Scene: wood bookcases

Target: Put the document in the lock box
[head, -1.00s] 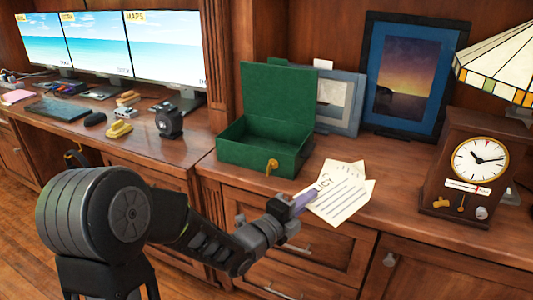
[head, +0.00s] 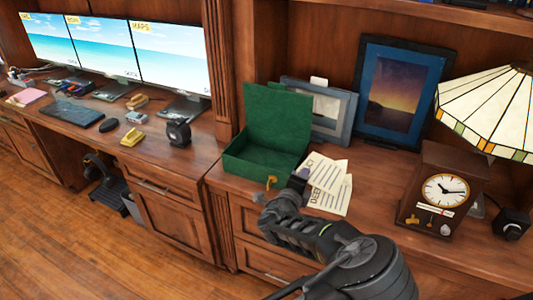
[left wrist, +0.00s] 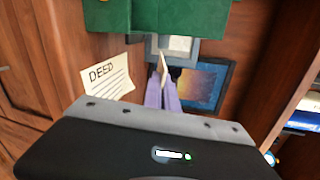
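The green lock box (head: 262,165) stands open on the desk, its lid raised at the back and a gold latch at its front. It also shows at the top of the left wrist view (left wrist: 170,14). A sheet marked DEED (head: 330,200) is to the right of the box, and shows face-on in the left wrist view (left wrist: 108,82). A second sheet (head: 328,166) overlaps it. My left gripper (head: 303,175) is at the sheets, near the box's front right corner. Its purple fingers (left wrist: 162,88) are close together on a thin pale sheet seen edge-on. My right gripper is out of view.
A clock (head: 443,188) and a stained-glass lamp (head: 490,110) stand on the right. Framed pictures (head: 400,92) lean behind the box. A wooden post (head: 222,70) separates this desk from the monitors. Bare desk shows right of the sheets.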

